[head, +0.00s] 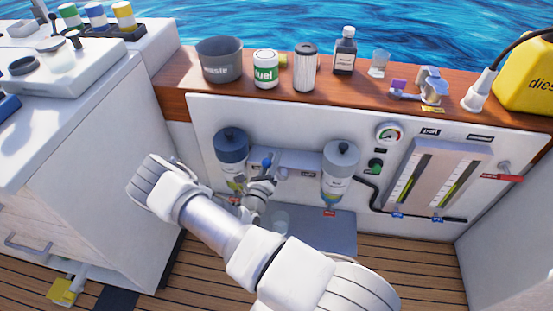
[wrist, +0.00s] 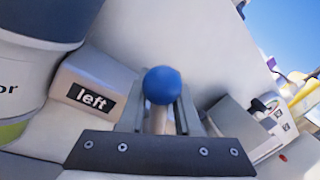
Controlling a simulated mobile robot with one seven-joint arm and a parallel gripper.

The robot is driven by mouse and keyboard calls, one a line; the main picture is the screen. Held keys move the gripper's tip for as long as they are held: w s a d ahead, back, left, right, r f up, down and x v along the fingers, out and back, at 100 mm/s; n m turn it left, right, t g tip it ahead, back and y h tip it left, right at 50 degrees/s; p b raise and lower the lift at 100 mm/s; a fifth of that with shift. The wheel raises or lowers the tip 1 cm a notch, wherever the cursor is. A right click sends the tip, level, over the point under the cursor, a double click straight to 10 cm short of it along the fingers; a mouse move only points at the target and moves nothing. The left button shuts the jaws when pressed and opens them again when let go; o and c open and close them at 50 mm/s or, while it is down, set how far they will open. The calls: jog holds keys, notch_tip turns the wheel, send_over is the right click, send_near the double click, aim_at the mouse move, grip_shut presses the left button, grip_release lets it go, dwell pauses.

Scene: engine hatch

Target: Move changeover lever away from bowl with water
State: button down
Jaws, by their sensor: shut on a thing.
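The changeover lever, with a round blue knob (head: 266,162), sits on a grey valve block (head: 300,158) between two filters. My gripper (head: 265,181) is shut on the lever, with the knob just above the fingers. In the wrist view the blue knob (wrist: 162,85) and its pale shaft show between the fingers. The left filter (head: 231,147) has a dark blue head; the right filter (head: 340,160) has a grey head. A "left" label (wrist: 91,98) shows left of the lever in the wrist view. My arm partly hides the left bowl; I cannot tell which bowl holds water.
Gauges (head: 437,180) are at the right. A white cabinet (head: 95,165) stands close on the left.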

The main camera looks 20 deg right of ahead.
jog(key=shift+w+a+n+t, duration=0.3)
jog(key=shift+a+n, duration=0.05)
jog(key=shift+n, duration=0.25)
jog(key=shift+a, duration=0.1)
jog(key=c, duration=0.8)
grip_release()
jog(key=shift+o, duration=0.2)
jog(key=p+v, duration=0.3)
jog(key=v, duration=1.4)
jog(key=shift+a, duration=0.2)
jog(key=shift+s, duration=0.1)
